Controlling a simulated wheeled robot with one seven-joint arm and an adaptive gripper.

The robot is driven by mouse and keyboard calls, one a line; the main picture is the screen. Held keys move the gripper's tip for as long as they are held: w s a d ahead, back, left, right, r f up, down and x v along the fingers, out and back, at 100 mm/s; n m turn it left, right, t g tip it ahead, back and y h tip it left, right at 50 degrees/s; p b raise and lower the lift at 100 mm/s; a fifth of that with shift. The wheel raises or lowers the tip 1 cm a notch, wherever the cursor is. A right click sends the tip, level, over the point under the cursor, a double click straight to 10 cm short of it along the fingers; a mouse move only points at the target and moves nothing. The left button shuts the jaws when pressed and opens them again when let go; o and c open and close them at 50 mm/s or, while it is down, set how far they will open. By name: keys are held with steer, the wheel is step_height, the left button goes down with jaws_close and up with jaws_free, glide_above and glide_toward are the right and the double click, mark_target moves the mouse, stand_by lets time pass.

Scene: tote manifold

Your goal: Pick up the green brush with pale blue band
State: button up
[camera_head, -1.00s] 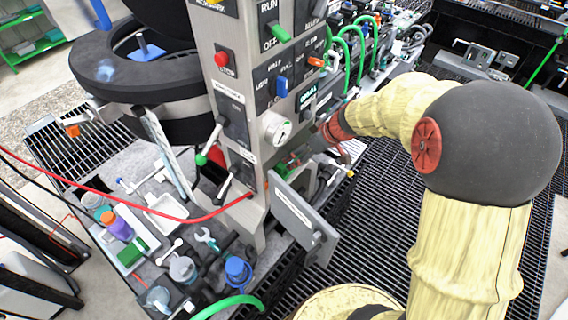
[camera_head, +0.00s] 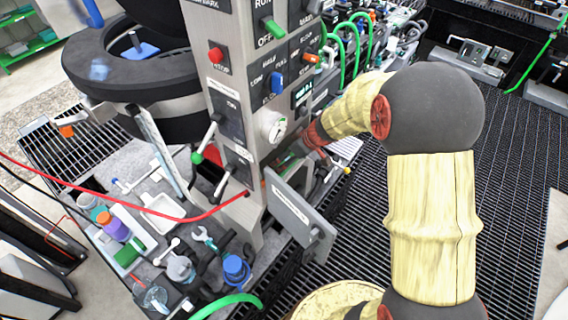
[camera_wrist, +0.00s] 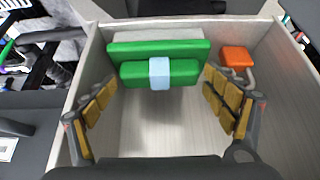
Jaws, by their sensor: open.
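The green brush with the pale blue band (camera_wrist: 185,73) lies across the far part of a grey metal bin (camera_wrist: 150,135) in the wrist view. Its band wraps around the middle. My gripper (camera_wrist: 160,92) is open, with its yellow-padded fingers spread left and right on the near side of the brush. Nothing is held between them.
A green bar with a grey top (camera_wrist: 195,47) lies just behind the brush. An orange piece (camera_wrist: 236,57) sits at the right by the bin wall. The bin's walls surround the fingers. The bin floor between them is clear.

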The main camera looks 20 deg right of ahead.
steer(key=shift+c, duration=0.4)
steer(key=c, duration=1.3)
